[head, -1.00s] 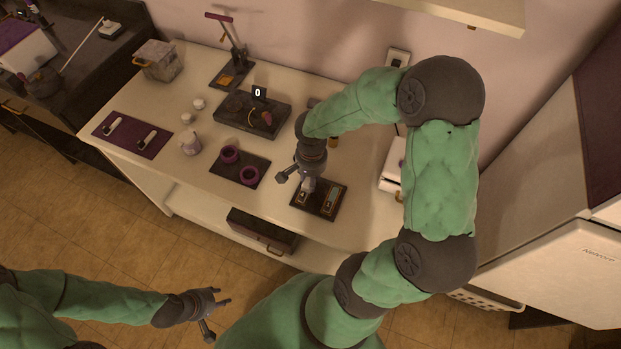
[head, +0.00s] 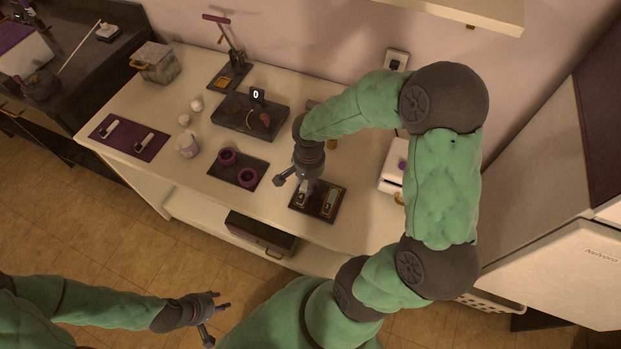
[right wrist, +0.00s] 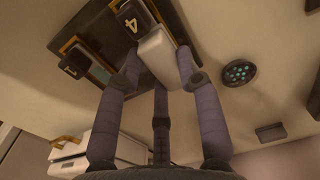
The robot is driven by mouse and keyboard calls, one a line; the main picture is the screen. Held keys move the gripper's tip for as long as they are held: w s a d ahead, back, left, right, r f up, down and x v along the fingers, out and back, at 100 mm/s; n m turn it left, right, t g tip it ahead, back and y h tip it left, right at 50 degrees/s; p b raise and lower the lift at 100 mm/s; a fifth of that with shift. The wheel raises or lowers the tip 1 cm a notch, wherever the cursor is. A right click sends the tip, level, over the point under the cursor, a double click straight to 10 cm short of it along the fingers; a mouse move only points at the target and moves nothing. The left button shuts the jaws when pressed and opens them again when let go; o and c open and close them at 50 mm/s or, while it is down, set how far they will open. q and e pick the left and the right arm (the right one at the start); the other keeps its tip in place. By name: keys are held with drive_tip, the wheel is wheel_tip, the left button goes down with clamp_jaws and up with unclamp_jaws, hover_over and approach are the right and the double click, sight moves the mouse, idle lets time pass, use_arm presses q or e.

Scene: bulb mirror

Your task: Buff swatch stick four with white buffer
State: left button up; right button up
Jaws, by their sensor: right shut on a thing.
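My right gripper (head: 303,189) reaches down over the dark swatch tray (head: 317,214) at the table's front edge. In the right wrist view its fingers (right wrist: 160,72) are shut on a white block, the white buffer (right wrist: 157,54). The buffer's far end is at the swatch stick marked 4 (right wrist: 132,22); I cannot tell whether they touch. A second stick with a greenish swatch (right wrist: 98,75) lies beside it in the tray, also seen in the head view (head: 331,202). My left gripper (head: 218,318) is open and empty over the floor, away from the table.
Left of the tray is a dark mat (head: 238,180) with two purple rings. Further left are a white jar (head: 187,146) and a purple mat (head: 128,148) with two small white-topped items. A white box (head: 392,168) stands to the right. The shelf drawer (head: 262,233) is below.

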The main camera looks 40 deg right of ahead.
drive_tip(key=shift+d, duration=0.25)
drive_tip(key=shift+w+d, duration=0.3)
drive_tip(key=shift+d, duration=0.25)
drive_tip(key=shift+s+a+f+b, duration=0.1)
drive_tip(key=shift+s+a+b, duration=0.15)
drive_tip(key=shift+a, duration=0.2)
drive_tip(key=shift+s+a+b, duration=0.15)
drive_tip(key=shift+a+b, duration=0.05)
drive_tip(key=shift+a, duration=0.25)
drive_tip(key=shift+w+d, duration=0.25)
drive_tip(key=shift+d, duration=0.2)
drive_tip(key=shift+w+d, duration=0.2)
drive_tip(key=shift+d, duration=0.25)
drive_tip(key=shift+s+a+b, duration=0.2)
drive_tip(key=shift+s+a, duration=0.05)
drive_tip(key=shift+a, duration=0.25)
drive_tip(key=shift+s+a+b, duration=0.15)
drive_tip(key=shift+s+a, duration=0.1)
drive_tip(key=shift+a, duration=0.2)
drive_tip(key=shift+r+p, duration=1.85)
drive_tip(key=shift+r, duration=0.75)
